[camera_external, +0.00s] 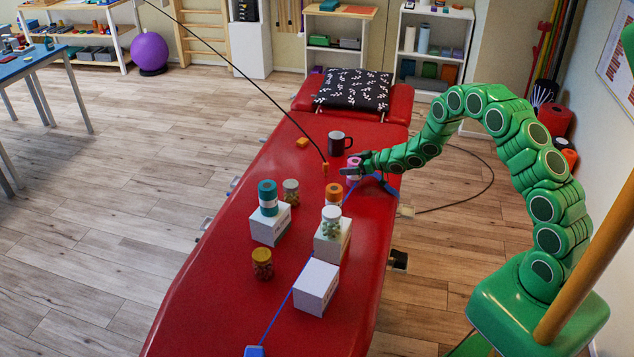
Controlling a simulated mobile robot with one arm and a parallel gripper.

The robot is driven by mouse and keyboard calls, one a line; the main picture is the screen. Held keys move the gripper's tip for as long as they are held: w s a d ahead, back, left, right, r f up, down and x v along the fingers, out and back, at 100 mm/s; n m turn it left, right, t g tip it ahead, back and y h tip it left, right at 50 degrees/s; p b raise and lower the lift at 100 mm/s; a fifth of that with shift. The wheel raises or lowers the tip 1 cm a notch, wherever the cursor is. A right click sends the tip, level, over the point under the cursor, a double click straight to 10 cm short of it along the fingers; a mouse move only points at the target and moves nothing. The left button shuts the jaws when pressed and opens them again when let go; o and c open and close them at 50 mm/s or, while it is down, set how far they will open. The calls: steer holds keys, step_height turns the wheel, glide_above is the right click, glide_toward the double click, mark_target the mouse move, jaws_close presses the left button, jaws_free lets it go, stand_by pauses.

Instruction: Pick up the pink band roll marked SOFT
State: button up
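The pink band roll (354,163) is on the right side of the red treatment table, just in front of the dark mug. Its lettering is too small to read. My gripper (352,171), at the end of my green arm, reaches in from the right and is at the roll. A grey finger crosses the roll's lower front and hides part of it. I cannot tell whether the fingers press on it, or whether the roll rests on the table.
A blue strap (283,306) runs lengthwise.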

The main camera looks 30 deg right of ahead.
mark_target(351, 160)
steer(key=c, duration=1.2)
steer(key=shift+r, duration=0.45)
step_height(351, 160, up, 2)
steer(key=shift+r, duration=0.1)
steer(key=s+r, duration=0.3)
steer(key=s, duration=0.1)
steer(key=s+d+r, duration=0.1)
steer(key=s+r, duration=0.2)
steer(key=s, duration=0.2)
steer(key=s+d+r, duration=0.1)
steer(key=s+r, duration=0.3)
steer(key=s, duration=0.1)
